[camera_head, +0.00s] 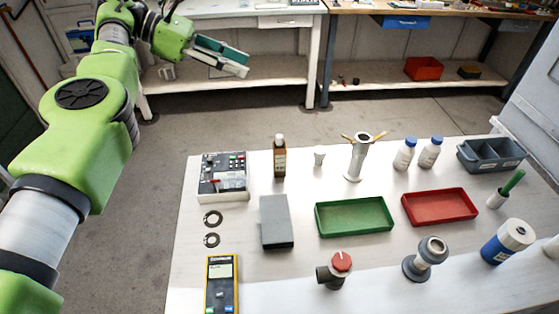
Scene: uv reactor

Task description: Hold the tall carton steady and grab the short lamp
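My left arm comes in from the left, with its gripper (240,62) in the air beyond the table's far left corner, well away from everything on the table. Its fingers are seen side-on, so I cannot tell how far apart they are. My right gripper is not in view. I cannot pick out a clear tall carton; a plain grey block (276,222) lies on the table left of the green tray. I cannot surely pick out a short lamp either.
The white table (350,275) holds a control box (223,178), brown bottle (280,157), metal stand (356,160), white bottles (429,153), green tray (354,232), red tray (467,220), red-knobbed valve (334,270) and multimeter (222,285). Floor is clear between it and the back benches.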

